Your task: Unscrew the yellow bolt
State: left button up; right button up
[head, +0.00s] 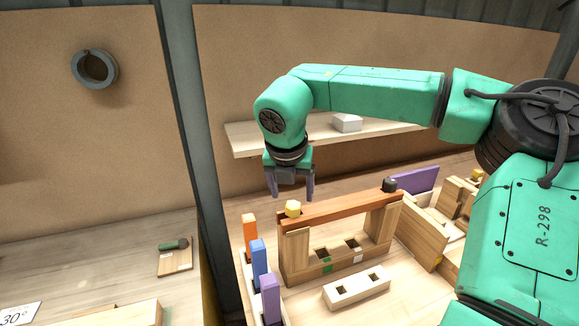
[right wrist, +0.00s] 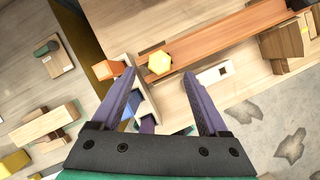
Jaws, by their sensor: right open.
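The yellow bolt (head: 293,208) has a hexagonal head and sits on the left end of a reddish-brown wooden bar (head: 340,205). The bar lies across two wooden uprights. My right gripper (head: 292,197) is open and empty, pointing down above and close to the bolt. In the right wrist view the yellow bolt (right wrist: 159,62) lies beyond the two purple fingertips (right wrist: 158,72), roughly between them. Its shaft is hidden in the bar. A dark bolt (head: 390,185) stands at the bar's right end. My left gripper is not in view.
Orange (head: 250,233), blue (head: 260,262) and purple (head: 270,296) blocks stand in a rack left of the bar. A light block with square holes (head: 356,288) lies in front. A wooden shelf (head: 380,132) is behind. Wooden parts and a purple board (head: 414,180) stand right.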

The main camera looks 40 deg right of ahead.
aim_at(293, 204)
jog(key=p+x, duration=0.1)
jog(key=x, duration=0.3)
jog(key=shift+w+d+f, duration=0.1)
jog(key=shift+w+f, duration=0.1)
jog(key=shift+f, duration=0.3)
jog(key=shift+c, duration=1.2)
grip_shut()
jog(key=shift+n+t+y+b, duration=0.3)
jog(key=shift+n+t+b, duration=0.1)
jog(key=shift+n, duration=0.5)
jog(key=shift+d+r+n+y, duration=0.15)
jog(key=shift+n+y, duration=0.15)
jog(key=shift+n, duration=0.7)
jog(key=n+t+y, duration=0.1)
jog(key=n, duration=0.2)
jog(key=shift+s+d+r, duration=0.1)
jog(key=shift+r, duration=0.05)
jog(key=shift+n, duration=0.6)
